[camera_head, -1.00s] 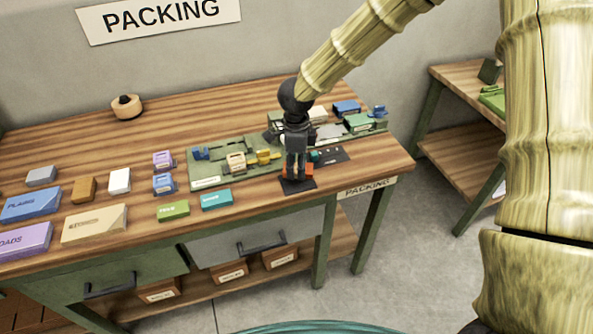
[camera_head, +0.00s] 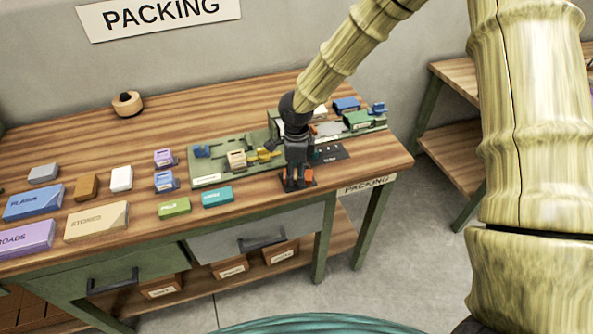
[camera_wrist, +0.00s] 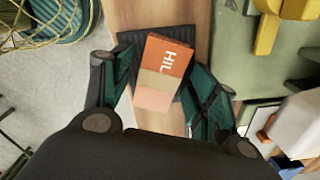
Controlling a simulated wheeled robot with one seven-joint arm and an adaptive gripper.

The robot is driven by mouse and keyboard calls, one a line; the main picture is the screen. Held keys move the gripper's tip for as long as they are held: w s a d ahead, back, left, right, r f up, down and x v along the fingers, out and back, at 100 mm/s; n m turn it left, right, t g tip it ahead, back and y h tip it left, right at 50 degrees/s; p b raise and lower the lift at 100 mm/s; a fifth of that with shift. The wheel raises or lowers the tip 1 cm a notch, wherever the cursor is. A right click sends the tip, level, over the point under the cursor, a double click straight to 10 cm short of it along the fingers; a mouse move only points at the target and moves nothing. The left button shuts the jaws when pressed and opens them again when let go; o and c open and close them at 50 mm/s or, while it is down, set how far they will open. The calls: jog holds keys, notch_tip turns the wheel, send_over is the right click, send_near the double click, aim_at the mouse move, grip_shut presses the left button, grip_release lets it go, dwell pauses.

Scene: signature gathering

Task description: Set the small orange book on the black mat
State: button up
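The small orange book (camera_wrist: 172,55), with white letters and a tan band, lies between my fingers in the wrist view. It overlaps a ribbed black mat (camera_wrist: 126,40), and its lower end reaches past the mat in this view. My gripper (camera_wrist: 160,62) is open around the book: a gap shows at the left finger, and the right finger is close beside the book. In the head view my gripper (camera_head: 298,186) is low over the mat (camera_head: 313,183) at the table's front edge. Orange parts of the book (camera_head: 284,179) show beside the fingers, which hide the rest.
A green board (camera_head: 205,178) with small blocks lies left of my gripper. A teal block (camera_head: 217,195) and a green block (camera_head: 174,208) lie nearer the front edge. A black labelled plate (camera_head: 331,152) lies behind to the right. The table's right front corner is clear.

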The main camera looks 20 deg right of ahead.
aim_at(296, 174)
jog(key=shift+r, duration=0.1)
notch_tip(296, 174, up, 12)
jog(key=b, duration=0.2)
dwell(0.6)
